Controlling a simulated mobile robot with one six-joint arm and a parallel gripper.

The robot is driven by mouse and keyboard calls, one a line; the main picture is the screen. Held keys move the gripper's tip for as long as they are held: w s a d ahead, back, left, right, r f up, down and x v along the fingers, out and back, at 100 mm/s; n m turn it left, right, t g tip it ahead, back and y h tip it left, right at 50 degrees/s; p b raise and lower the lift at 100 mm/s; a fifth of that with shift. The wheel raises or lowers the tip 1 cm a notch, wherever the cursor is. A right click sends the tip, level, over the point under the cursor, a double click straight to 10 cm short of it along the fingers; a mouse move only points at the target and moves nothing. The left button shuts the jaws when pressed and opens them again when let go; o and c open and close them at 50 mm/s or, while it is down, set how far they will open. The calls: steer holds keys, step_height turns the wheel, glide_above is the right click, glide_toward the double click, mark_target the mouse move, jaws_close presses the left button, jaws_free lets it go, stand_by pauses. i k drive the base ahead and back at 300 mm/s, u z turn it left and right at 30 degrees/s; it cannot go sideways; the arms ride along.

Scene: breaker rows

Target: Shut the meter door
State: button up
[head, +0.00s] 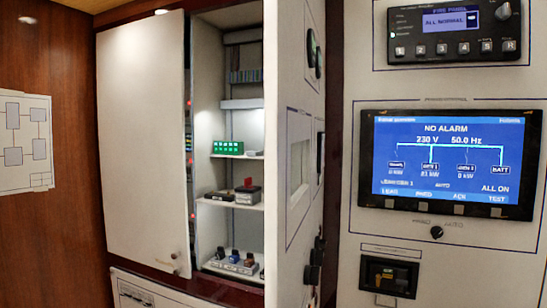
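A white door panel with a round dark gauge, a framed window and dark knobs (301,110) stands swung out, seen at a steep angle right of the open cabinet. It looks like the meter door, though no readable label confirms this. Left of the opening is a plain white door (142,130) with a small knob low on its right edge. Between them the lit cabinet interior (240,120) shows. My gripper is not in view.
Cabinet shelves (225,205) hold a green block (227,147), dark boxes and several small coloured-top items at the bottom. At right is a fixed panel with a blue NO ALARM screen (448,165) and a fire panel (455,32). A diagram sheet (25,142) hangs on the wood wall.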

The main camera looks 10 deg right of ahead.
mark_target(295, 30)
steer(key=z, duration=0.05)
steer(key=i, duration=0.15)
steer(key=z, duration=1.55)
steer(key=k, duration=0.65)
steer(key=u, duration=0.6)
